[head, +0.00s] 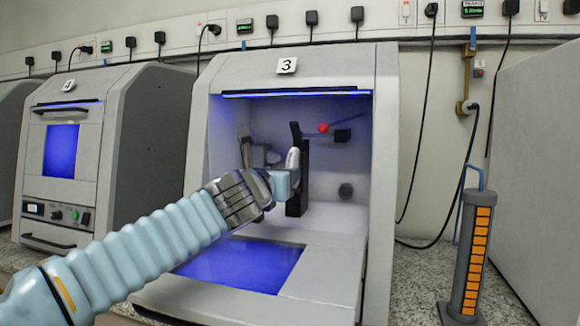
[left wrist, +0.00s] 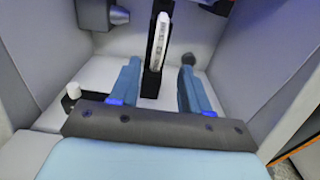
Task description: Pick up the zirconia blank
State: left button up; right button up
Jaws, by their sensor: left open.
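The zirconia blank (head: 293,158) is a white disc seen nearly edge-on inside the open chamber of machine 3 (head: 384,150). It stands upright at a black holder (head: 304,185); it also shows in the left wrist view (left wrist: 161,38). My left gripper (head: 283,182) reaches into the chamber, close to the blank, and partly hides the holder. In the left wrist view my left gripper (left wrist: 160,80) is open, its blue fingers on either side of the line to the blank. Contact with the blank cannot be told. My right gripper is not in view.
A dark rack with orange slots (head: 475,262) stands on the speckled counter at right. Machine 4 (head: 75,150), closed, is at left. Inside the chamber are grey fittings (head: 260,155) and a red-ended rod (head: 323,128). Chamber walls flank my gripper; cables hang at right.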

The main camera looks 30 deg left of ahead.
aim_at(291, 167)
pick_arm(q)
jog(key=p+x, duration=0.1)
jog(key=x, duration=0.8)
jog(key=shift+w+a, duration=0.1)
jog(key=shift+a, duration=0.1)
jog(key=shift+r, duration=0.1)
grip_shut()
